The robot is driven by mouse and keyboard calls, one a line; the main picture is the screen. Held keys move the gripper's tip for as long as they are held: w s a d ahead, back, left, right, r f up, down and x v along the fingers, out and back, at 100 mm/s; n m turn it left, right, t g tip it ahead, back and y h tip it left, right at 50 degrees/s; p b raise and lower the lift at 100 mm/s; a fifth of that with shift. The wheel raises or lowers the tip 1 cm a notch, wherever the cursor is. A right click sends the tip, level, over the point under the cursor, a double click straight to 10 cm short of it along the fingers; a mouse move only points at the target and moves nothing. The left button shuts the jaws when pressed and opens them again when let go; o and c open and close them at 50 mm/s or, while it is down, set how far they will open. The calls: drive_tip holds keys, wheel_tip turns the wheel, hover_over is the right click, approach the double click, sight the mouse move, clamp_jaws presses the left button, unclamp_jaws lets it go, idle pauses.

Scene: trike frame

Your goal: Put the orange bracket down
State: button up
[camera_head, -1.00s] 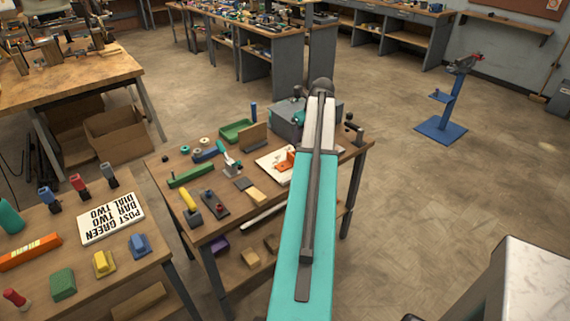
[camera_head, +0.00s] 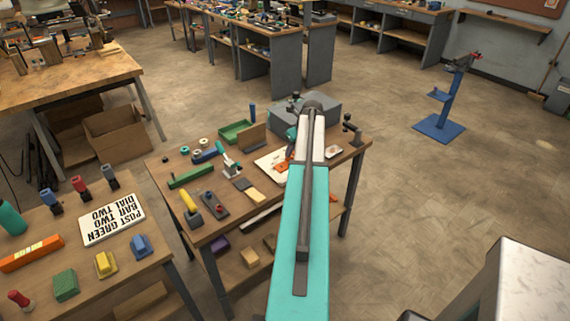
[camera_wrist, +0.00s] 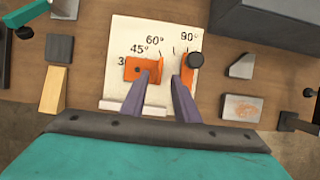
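The orange bracket (camera_wrist: 143,70), a flat plate with a hole and a raised flange, lies on a white angle board (camera_wrist: 125,32) marked 45°, 60° and 90°. Another orange piece (camera_wrist: 189,76) shows farther right, beside a black knob (camera_wrist: 195,60); I cannot tell if it joins the bracket. My gripper (camera_wrist: 167,68) is over the board, its fingers apart. The left finger overlaps the bracket near its flange, and bare board shows between flange and right finger. In the head view my arm hides most of the bracket (camera_head: 281,166) and the board (camera_head: 266,165).
A grey box (camera_wrist: 270,18) stands at the upper right of the board. Grey blocks (camera_wrist: 242,107) lie to the right, and a wooden block (camera_wrist: 54,90) and a dark block (camera_wrist: 59,48) to the left. A green tray (camera_head: 235,131) is farther left on the bench.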

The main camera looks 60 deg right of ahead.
sight(283, 162)
drive_tip(key=shift+w+f, duration=0.1)
idle(0.3)
drive_tip(key=shift+p+x, duration=0.75)
drive_tip(key=shift+x, duration=0.1)
drive_tip(key=shift+p+x, duration=0.6)
drive_tip(key=shift+x, duration=1.05)
drive_tip(key=shift+w, duration=0.15)
clamp_jaws()
